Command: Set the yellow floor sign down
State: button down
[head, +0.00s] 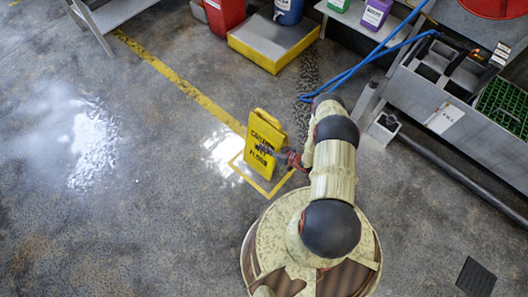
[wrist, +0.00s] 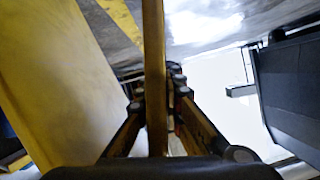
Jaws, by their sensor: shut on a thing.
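The yellow floor sign (head: 264,143) with black lettering stands close to upright in the head view, over or at a yellow square outlined on the floor. I cannot tell whether its feet touch the floor. My gripper (head: 282,155) reaches it from the right side, at about mid height. In the wrist view a thin upright edge of the sign (wrist: 154,70) runs between the two fingers of my gripper (wrist: 158,100), which are closed on it. A broad yellow panel of the sign fills the left of that view. The sign's far side is hidden.
A yellow floor line (head: 180,80) runs to the marked square (head: 272,189). Wet, shiny patches (head: 90,150) lie to the left. A yellow-edged platform (head: 272,45) with a blue container (head: 289,12) stands behind. A grey bench (head: 460,115) is at the right. The left floor is clear.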

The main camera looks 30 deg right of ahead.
jog(key=shift+w+a+f, duration=0.1)
jog(key=shift+a+f+b, duration=0.15)
jog(key=shift+f+b, duration=0.3)
jog(key=shift+f, duration=0.45)
jog(key=shift+a+f+b, duration=0.15)
jog(key=shift+f+b, duration=0.25)
jog(key=shift+f, duration=0.5)
jog(key=c, duration=2.4)
grip_release()
jog(key=shift+f, duration=0.2)
jog(key=o, duration=0.5)
